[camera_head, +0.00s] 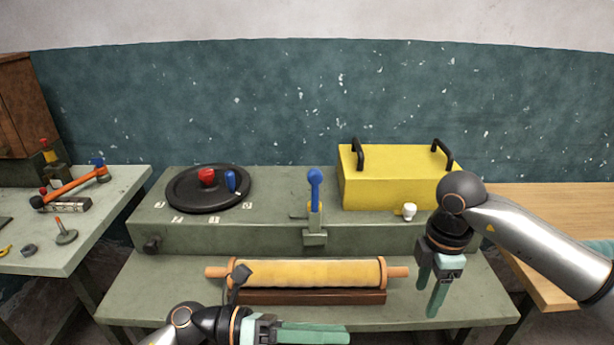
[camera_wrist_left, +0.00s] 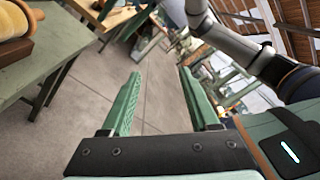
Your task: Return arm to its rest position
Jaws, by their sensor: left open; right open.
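My left gripper (camera_head: 345,334) is low at the front edge of the bench, below the rolling pin, with its green fingers pointing right. In the left wrist view its two fingers (camera_wrist_left: 160,75) stand apart with nothing between them. My right gripper (camera_head: 430,297) hangs with its fingers downward at the right end of the rolling pin, over the bench's lower shelf, and looks empty. The rolling pin (camera_head: 305,273) has a yellow covering and orange ends and lies on a brown wooden block. My right arm comes in from the right edge.
Behind, the green bench (camera_head: 270,232) carries a black round plate (camera_head: 190,195) with red and blue knobs, a blue lever (camera_head: 314,190) and a yellow box (camera_head: 390,188). A side table (camera_head: 110,220) with tools stands left, a wooden table (camera_head: 560,200) right. Open floor (camera_wrist_left: 100,100) shows in the left wrist view.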

